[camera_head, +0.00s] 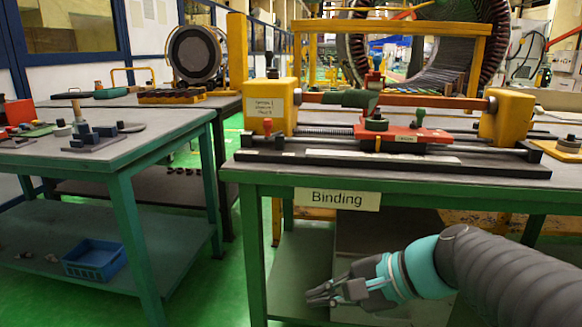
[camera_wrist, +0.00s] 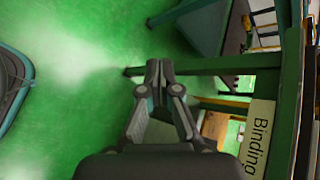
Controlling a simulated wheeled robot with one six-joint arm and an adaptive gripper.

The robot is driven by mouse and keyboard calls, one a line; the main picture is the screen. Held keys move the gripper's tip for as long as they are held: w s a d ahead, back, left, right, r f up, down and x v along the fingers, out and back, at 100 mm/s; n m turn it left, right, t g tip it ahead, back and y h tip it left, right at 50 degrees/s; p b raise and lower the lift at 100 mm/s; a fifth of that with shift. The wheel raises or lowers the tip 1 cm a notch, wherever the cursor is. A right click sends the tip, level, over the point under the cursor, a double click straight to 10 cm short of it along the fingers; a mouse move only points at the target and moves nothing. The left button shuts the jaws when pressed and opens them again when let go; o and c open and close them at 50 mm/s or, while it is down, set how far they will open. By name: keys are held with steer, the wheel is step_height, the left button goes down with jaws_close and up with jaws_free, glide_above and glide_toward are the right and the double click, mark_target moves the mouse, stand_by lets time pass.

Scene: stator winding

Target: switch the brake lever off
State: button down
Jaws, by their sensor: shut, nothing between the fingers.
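The binding machine (camera_head: 340,160) stands on the green-legged table labelled "Binding". It has a yellow block at each end, a red bar across and a red carriage (camera_head: 425,134) in the middle.
The "Binding" sign (camera_head: 337,199) hangs on the table's front edge and shows sideways in the wrist view (camera_wrist: 258,135). A second table (camera_head: 125,150) with small parts stands left, with a blue basket (camera_head: 93,260) on its shelf. Green floor is free between the tables.

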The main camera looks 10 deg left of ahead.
mark_target(271, 126)
steer(key=w+r+m+t+y, duration=0.2)
steer(key=w+r+m+y, duration=0.1)
steer(key=w, duration=0.4)
steer(key=w+r+m+t+y, duration=0.3)
steer(key=w+r+m, duration=0.3)
steer(key=w, duration=0.1)
steer(key=w+r+m+t+y, duration=0.3)
steer(key=w+r+m, duration=0.1)
steer(key=w, duration=0.3)
steer(key=shift+w+a+r+m+y, duration=0.15)
steer(key=shift+a+m+y, duration=0.2)
steer(key=shift+m, duration=0.45)
steer(key=p+x, duration=0.2)
steer(key=x, duration=1.2)
